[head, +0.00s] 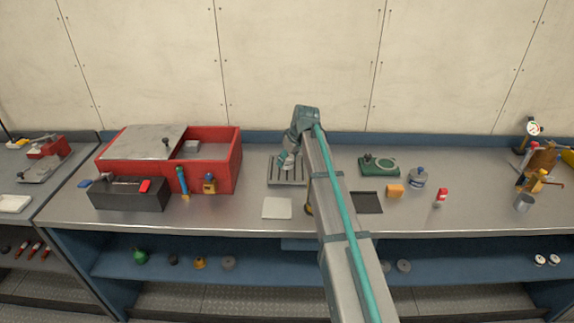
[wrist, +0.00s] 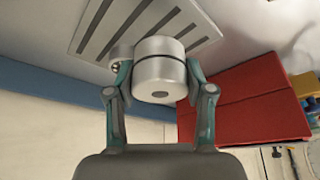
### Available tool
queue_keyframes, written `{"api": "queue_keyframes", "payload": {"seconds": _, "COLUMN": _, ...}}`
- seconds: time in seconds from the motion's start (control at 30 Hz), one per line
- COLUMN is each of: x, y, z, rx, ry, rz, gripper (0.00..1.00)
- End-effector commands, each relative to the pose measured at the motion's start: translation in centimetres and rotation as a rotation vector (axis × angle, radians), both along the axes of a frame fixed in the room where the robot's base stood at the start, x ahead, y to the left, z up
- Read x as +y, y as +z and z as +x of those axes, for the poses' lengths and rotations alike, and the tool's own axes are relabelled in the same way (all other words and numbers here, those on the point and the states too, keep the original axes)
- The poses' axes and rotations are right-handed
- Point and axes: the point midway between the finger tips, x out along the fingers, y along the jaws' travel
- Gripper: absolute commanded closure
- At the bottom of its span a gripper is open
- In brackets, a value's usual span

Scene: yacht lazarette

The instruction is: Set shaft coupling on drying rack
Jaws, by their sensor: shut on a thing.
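The shaft coupling (wrist: 159,72) is a short silver cylinder with a dark groove around it and a dark hole in its end face. It shows in the wrist view between the two fingers of my gripper (wrist: 160,80), which is shut on it. The drying rack (head: 286,179) is a grey slotted plate on the bench, left of my arm in the head view. It also shows in the wrist view (wrist: 195,25), behind the coupling. In the head view my gripper (head: 288,163) is over the rack's back part. I cannot tell whether the coupling touches the rack.
A red box (head: 215,165) with a grey lid stands left of the rack. A white pad (head: 277,208) lies in front of it. The wall is close behind.

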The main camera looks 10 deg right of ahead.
Motion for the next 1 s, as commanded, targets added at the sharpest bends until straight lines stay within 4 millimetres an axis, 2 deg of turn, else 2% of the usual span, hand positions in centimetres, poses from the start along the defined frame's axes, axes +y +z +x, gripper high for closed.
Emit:
{"api": "queue_keyframes", "payload": {"seconds": 0.17, "x": -0.1, "y": -0.7, "z": 0.7, "rx": 0.002, "ry": -0.001, "rz": 0.001, "gripper": 0.97}}
{"api": "queue_keyframes", "payload": {"seconds": 0.43, "x": -0.1, "y": -4.0, "z": 0.9, "rx": 0.000, "ry": 0.000, "rz": 0.000, "gripper": 0.97}}
{"api": "queue_keyframes", "payload": {"seconds": 0.83, "x": -0.1, "y": -4.6, "z": 0.9, "rx": 0.000, "ry": 0.000, "rz": 0.000, "gripper": 0.97}}
{"api": "queue_keyframes", "payload": {"seconds": 0.87, "x": -0.1, "y": -4.5, "z": 0.9, "rx": 0.000, "ry": 0.000, "rz": 0.000, "gripper": 0.44}}
{"api": "queue_keyframes", "payload": {"seconds": 1.0, "x": -0.1, "y": -4.5, "z": 0.9, "rx": 0.000, "ry": 0.000, "rz": 0.000, "gripper": 0.22}}
